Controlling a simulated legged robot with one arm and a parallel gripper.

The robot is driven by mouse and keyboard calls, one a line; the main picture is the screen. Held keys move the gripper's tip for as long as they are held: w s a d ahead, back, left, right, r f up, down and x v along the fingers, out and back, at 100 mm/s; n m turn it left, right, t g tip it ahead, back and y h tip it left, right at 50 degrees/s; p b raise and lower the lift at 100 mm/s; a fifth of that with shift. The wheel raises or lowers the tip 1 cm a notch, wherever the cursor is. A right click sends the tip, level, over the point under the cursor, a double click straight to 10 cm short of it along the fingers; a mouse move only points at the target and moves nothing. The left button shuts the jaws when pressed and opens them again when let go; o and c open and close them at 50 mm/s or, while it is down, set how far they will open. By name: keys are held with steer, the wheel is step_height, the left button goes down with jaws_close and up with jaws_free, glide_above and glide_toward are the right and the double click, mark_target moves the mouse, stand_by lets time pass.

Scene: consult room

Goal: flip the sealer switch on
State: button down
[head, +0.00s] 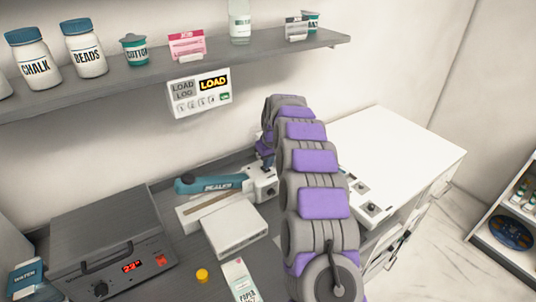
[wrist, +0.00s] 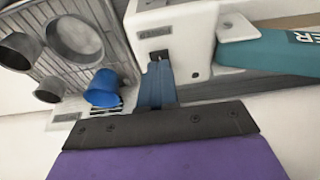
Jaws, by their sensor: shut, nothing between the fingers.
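The sealer (head: 259,187) is a white device with a teal lever arm (head: 207,184) marked SEALER, on the counter in the head view. My gripper (head: 267,163) is at its right end, partly hidden by my arm. In the wrist view, the sealer's white housing (wrist: 178,27) is ahead and the teal arm (wrist: 275,50) is at the right. My gripper (wrist: 157,72) is shut and empty, its fingertips at a small dark switch slot (wrist: 159,55) in the housing. The fingers partly cover the slot; contact and switch position cannot be told.
A blue cup (wrist: 103,88) and metal cups (wrist: 75,38) are left of the fingers in the wrist view. In the head view, a white box (head: 235,228) and a grey hotplate (head: 112,235) are on the counter. A shelf (head: 190,66) of jars hangs above.

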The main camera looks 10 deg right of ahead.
steer(key=shift+s+a+f, duration=0.1)
steer(key=shift+f, duration=0.7)
steer(key=shift+w+a+r+p, duration=0.25)
steer(key=shift+w+r+p, duration=0.1)
steer(key=shift+w+p, duration=0.35)
steer(key=shift+s, duration=0.1)
steer(key=shift+r, duration=0.1)
